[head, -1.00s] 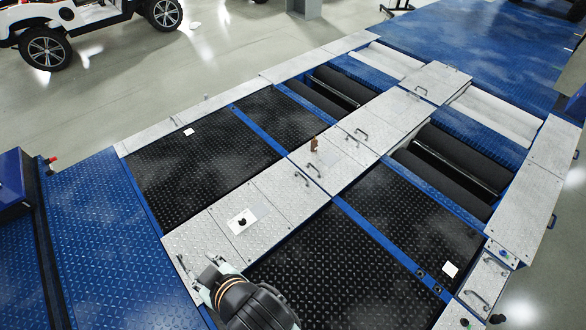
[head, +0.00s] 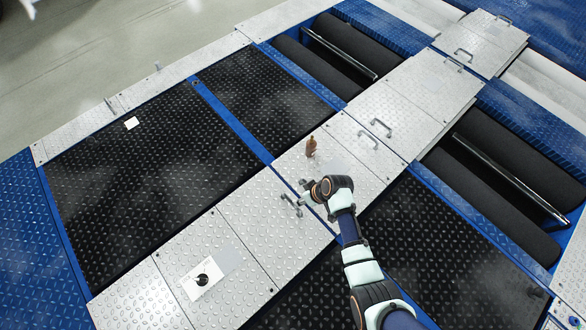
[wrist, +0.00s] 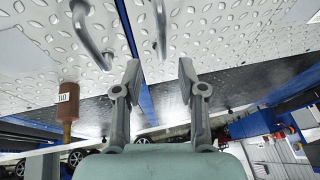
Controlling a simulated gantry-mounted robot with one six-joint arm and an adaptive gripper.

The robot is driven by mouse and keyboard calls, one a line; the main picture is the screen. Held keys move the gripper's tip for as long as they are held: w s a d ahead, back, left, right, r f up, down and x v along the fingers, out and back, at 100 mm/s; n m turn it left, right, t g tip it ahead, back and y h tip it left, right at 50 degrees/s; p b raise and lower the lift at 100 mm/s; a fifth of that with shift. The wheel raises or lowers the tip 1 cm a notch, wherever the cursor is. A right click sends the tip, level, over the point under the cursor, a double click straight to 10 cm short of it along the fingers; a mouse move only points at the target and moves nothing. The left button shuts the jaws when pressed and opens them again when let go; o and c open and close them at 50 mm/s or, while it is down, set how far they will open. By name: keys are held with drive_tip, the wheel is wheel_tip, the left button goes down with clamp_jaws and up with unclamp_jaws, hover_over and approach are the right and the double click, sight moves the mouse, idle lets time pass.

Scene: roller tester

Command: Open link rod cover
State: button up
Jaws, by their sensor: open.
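Silver diamond-plate covers (head: 262,222) run in a strip between the black floor panels, and which one is the link rod cover cannot be told. A grey handle (head: 291,205) sits on a plate by a seam. In the wrist view two curved handles, a left one (wrist: 92,38) and a right one (wrist: 160,28), stand either side of a blue seam. My gripper (head: 306,187) is over this seam in the head view. In the wrist view its two fingers (wrist: 158,66) are spread and empty, close to the handles, with the right handle seen between the fingertips. Contact is not visible.
A brown bottle-shaped object (head: 311,146) stands on the strip near my gripper; it also shows in the wrist view (wrist: 69,105). More handles (head: 381,127) stick up farther along. A black knob (head: 203,279) is at lower left. Dark rollers (head: 480,185) lie in open pits.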

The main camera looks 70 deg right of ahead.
drive_tip(key=b+x, duration=0.4)
drive_tip(key=x, duration=0.3)
drive_tip(key=shift+w+a+f+b, duration=0.2)
drive_tip(key=shift+w+b, duration=0.1)
drive_tip(key=shift+b, duration=0.1)
drive_tip(key=shift+d, duration=0.15)
clamp_jaws()
